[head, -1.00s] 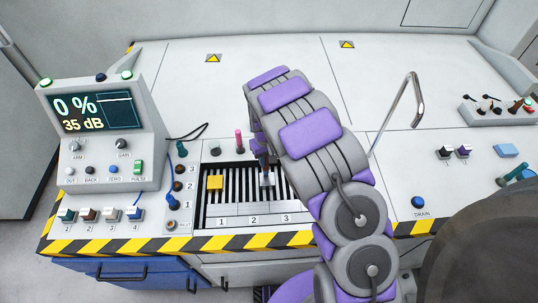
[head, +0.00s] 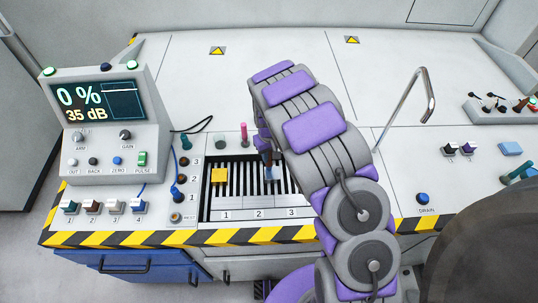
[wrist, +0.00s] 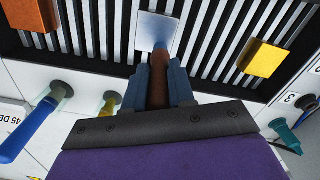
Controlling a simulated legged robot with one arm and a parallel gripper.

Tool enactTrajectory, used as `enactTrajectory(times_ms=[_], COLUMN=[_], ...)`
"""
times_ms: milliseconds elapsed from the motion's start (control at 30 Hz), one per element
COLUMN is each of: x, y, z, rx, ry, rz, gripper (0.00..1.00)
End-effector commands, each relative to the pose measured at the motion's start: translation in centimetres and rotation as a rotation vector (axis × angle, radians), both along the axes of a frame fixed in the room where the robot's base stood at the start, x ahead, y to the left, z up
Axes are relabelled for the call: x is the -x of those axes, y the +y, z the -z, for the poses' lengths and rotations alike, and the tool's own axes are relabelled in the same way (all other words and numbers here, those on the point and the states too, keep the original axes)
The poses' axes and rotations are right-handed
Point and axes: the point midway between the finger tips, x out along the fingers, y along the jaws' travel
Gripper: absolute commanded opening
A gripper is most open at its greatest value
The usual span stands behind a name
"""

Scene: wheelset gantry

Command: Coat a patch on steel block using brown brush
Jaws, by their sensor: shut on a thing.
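The steel block (wrist: 157,28) is a pale grey square plate on the slotted grate, at the top middle of the wrist view. My gripper (wrist: 156,88) is shut on the brown brush (wrist: 158,80), whose brown handle stands between its blue fingers. The brush's bluish tip overlaps the lower part of the steel block; I cannot tell whether it touches. In the head view the brush (head: 267,157) points down at the grate, with my arm beside it hiding the grate's right part.
A yellow block (head: 219,176) sits on the grate (head: 237,192), left of the brush. A copper-coloured block (wrist: 30,15) is in the wrist view's corner. Coloured handles, including a pink one (head: 244,133), stand behind the grate. A display console (head: 105,120) reads 0 % and 35 dB.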

Motion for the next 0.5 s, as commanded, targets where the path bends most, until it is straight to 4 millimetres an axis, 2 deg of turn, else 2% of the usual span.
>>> enactTrajectory(times_ms=[67,133,500], x=[-0.1,-0.1,-0.3], y=[-0.3,-0.4,0.3], z=[-0.7,-2.2,-5.3], rx=[-0.003,-0.005,0.003], ry=[0.000,-0.001,-0.001], rz=[0.002,0.002,0.004], gripper=[0.00,0.00,0.00])
